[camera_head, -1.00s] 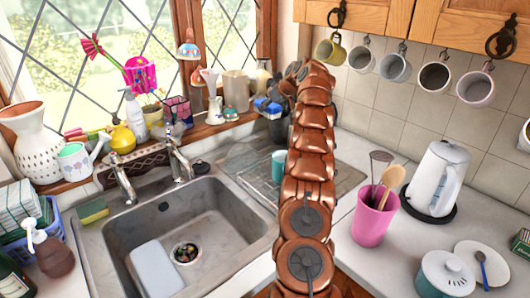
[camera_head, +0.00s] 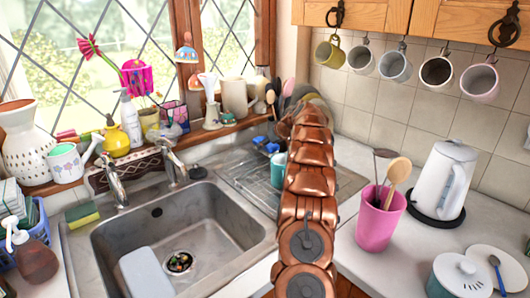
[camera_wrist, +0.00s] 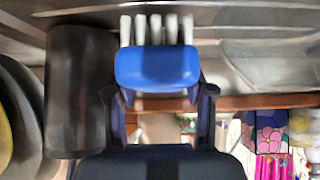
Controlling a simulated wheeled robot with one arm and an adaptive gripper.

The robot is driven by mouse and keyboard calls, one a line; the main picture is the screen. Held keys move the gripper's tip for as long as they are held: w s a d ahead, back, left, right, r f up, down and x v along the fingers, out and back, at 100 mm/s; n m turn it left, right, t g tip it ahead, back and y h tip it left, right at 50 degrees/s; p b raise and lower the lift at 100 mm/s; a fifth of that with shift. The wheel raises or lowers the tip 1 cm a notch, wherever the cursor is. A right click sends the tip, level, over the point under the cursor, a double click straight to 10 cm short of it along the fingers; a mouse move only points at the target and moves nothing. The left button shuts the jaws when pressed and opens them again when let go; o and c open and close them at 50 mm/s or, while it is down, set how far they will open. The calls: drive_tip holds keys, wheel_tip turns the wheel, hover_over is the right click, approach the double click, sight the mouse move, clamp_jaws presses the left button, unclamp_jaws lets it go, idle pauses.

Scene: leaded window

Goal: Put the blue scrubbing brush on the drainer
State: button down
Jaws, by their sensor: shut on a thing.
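The blue scrubbing brush (camera_wrist: 157,67) has a rounded blue body and pale bristles, and shows large in the wrist view. My gripper (camera_wrist: 159,100) is shut on it, with a dark finger on each side. In the head view the brush shows as small blue patches (camera_head: 267,144) beside my arm, close above the back of the drainer; my gripper is mostly hidden there.
A teal cup (camera_head: 278,169) stands on the drainer beside my arm. A dark cylinder (camera_wrist: 80,90) is close to the brush in the wrist view. A pink utensil pot (camera_head: 378,217) and a white kettle (camera_head: 443,180) stand on the right. The drainer's front left part is bare.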

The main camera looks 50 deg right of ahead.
drive_tip(key=shift+f, duration=1.1)
drive_tip(key=shift+f+b, duration=0.2)
drive_tip(key=shift+b, duration=0.2)
drive_tip(key=shift+c, duration=2.1)
unclamp_jaws()
drive_tip(key=shift+r, duration=0.1)
drive_tip(key=shift+r+p, duration=0.15)
drive_tip(key=shift+p, duration=0.15)
drive_tip(key=d+b+v, duration=0.1)
drive_tip(key=b+v, duration=0.1)
drive_tip(key=v, duration=0.9)
drive_tip(key=shift+s+a+r+b, duration=0.3)
drive_tip(key=shift+s+a+b, duration=0.05)
drive_tip(key=shift+a, duration=0.15)
